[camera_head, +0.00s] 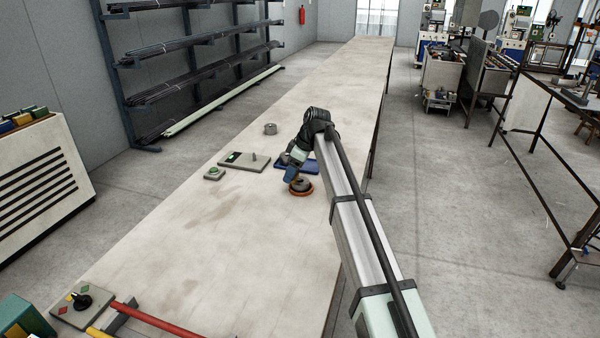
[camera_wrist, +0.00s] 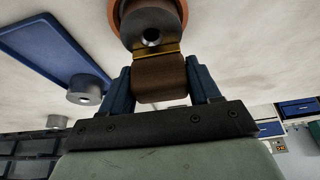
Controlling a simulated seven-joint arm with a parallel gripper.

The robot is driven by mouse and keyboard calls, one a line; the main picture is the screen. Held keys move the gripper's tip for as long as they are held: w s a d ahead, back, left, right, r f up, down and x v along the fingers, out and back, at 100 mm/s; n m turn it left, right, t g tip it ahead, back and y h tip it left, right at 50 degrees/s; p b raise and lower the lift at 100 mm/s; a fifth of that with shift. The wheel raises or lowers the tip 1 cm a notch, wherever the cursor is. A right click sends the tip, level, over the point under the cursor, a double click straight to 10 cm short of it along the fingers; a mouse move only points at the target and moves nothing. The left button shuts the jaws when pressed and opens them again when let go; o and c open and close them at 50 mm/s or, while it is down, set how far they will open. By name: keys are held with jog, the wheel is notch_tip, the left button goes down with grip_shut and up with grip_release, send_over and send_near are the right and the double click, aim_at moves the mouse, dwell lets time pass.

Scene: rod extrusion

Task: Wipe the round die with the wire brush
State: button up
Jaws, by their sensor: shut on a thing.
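The round die (camera_wrist: 150,28), dark grey with a central hole, sits in an orange-brown ring-shaped holder (camera_head: 302,192) on the long bench. In the wrist view it is at the top centre. My gripper (camera_wrist: 160,78) is shut on the brown wooden block of the wire brush (camera_wrist: 160,82), with a blue finger at each side. A thin brass-coloured bristle strip lies at the brush's die-side edge, right at the die's face. I cannot tell whether the bristles touch it.
A blue tray (camera_wrist: 45,35) is beside the die, with a grey ring-shaped piece (camera_wrist: 84,93) at its edge. Another grey cylinder (camera_head: 270,129) stands farther back.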

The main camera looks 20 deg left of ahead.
aim_at(306, 181)
jog(key=shift+w+a, duration=0.15)
jog(key=shift+a, duration=0.25)
jog(key=shift+w+d, duration=0.25)
jog(key=shift+w, duration=0.05)
jog(key=shift+s+d, duration=0.2)
jog(key=shift+d, duration=1.35)
jog(key=shift+s+d, duration=0.15)
jog(key=shift+d, duration=1.4)
jog(key=shift+w+a, duration=0.15)
jog(key=shift+a, duration=1.55)
jog(key=shift+w+a, duration=0.15)
jog(key=shift+a, duration=1.5)
jog(key=shift+d+r, duration=0.1)
jog(key=shift+r, duration=4)
